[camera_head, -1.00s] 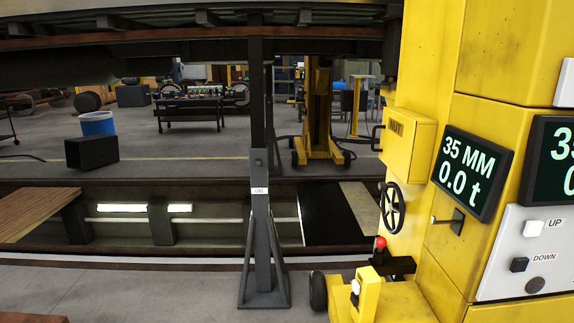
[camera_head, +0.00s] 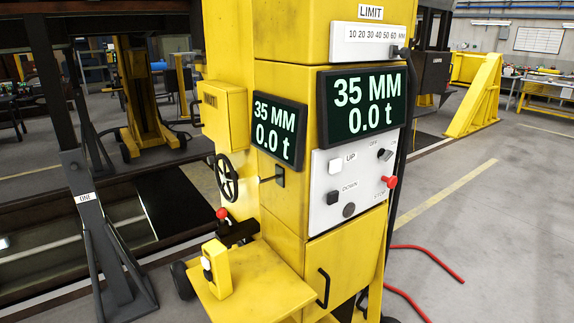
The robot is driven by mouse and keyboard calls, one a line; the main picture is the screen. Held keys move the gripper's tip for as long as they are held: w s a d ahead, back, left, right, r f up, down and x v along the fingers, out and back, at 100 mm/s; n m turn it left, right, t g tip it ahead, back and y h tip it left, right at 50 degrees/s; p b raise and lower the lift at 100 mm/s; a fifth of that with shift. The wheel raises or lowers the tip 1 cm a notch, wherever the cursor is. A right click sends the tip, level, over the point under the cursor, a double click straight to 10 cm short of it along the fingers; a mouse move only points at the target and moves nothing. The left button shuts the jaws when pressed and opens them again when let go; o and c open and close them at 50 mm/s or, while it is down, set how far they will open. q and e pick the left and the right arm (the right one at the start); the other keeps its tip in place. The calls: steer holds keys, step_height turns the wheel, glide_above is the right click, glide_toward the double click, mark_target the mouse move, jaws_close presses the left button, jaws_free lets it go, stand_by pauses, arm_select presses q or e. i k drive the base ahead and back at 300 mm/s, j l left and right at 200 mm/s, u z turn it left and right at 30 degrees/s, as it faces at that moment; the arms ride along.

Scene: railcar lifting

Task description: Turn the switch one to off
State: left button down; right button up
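A yellow lifting jack (camera_head: 285,45) fills the middle of the head view. Its grey control panel (camera_head: 335,215) carries a small dark rotary switch (camera_head: 384,154) at the upper right. Small labels sit above the switch; the left one seems to read OFF, and the knob's exact position is too small to tell. A white UP button (camera_head: 335,166), a black DOWN button (camera_head: 334,197) and a red button (camera_head: 389,182) are on the same panel. The display (camera_head: 362,105) above reads 35 MM and 0.0 t. Neither of my grippers is in view.
A dark support stand (camera_head: 95,235) labelled ONE stands at the left beside the pit. A handwheel (camera_head: 227,178) and a yellow base step (camera_head: 255,285) stick out from the jack. Red hose (camera_head: 430,255) lies on the floor to the right, where the grey floor is largely open.

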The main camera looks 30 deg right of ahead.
mark_target(383, 154)
steer(key=z, duration=1.55)
